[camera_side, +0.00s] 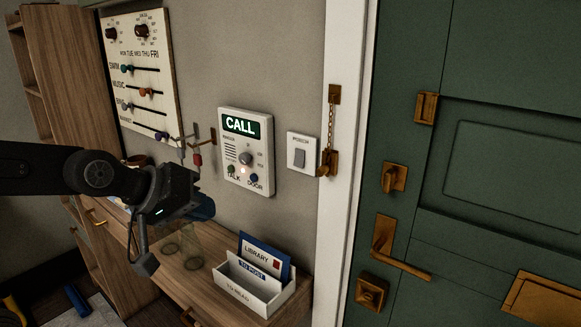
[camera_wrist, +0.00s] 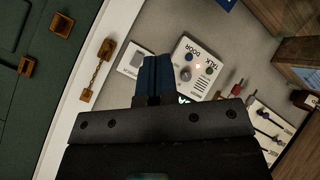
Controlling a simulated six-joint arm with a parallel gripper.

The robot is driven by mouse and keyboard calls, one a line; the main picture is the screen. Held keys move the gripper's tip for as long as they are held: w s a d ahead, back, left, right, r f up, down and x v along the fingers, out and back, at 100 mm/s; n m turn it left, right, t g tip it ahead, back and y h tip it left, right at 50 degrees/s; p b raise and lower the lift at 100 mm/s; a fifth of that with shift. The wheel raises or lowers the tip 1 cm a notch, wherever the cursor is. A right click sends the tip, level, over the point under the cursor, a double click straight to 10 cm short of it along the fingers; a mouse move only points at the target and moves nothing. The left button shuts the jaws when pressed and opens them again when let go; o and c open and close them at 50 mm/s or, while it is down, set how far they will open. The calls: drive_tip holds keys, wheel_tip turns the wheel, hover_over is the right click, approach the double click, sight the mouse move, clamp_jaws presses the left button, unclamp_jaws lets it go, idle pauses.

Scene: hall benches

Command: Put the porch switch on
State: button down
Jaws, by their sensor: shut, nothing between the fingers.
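The porch switch (camera_side: 302,152) is a white wall plate with a grey rocker, between the intercom panel and the door frame in the side view. Its label is too small to read surely, and I cannot tell which way the rocker is set. In the wrist view the switch plate (camera_wrist: 135,59) is partly covered by my gripper. My gripper (camera_side: 204,207) is shut and empty, out from the wall, left of and lower than the switch in the side view. Its blue fingers (camera_wrist: 155,72) lie together in the wrist view, between switch and intercom.
The intercom (camera_side: 246,178) with a lit CALL display is left of the switch. A door chain (camera_side: 331,128) hangs to its right by the green door (camera_side: 480,90). A letter holder (camera_side: 246,288) and glasses stand on the cabinet below. A slider board (camera_side: 142,75) is at left.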

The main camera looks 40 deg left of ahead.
sight(299, 166)
drive_tip(key=w+r+n+t+y, duration=0.1)
drive_tip(key=w+n+t, duration=0.3)
drive_tip(key=w+n, duration=0.6)
drive_tip(key=shift+r+t+y, duration=0.3)
drive_tip(key=shift+r+y, duration=0.1)
drive_tip(key=shift+r, duration=0.4)
drive_tip(key=x, duration=1.4)
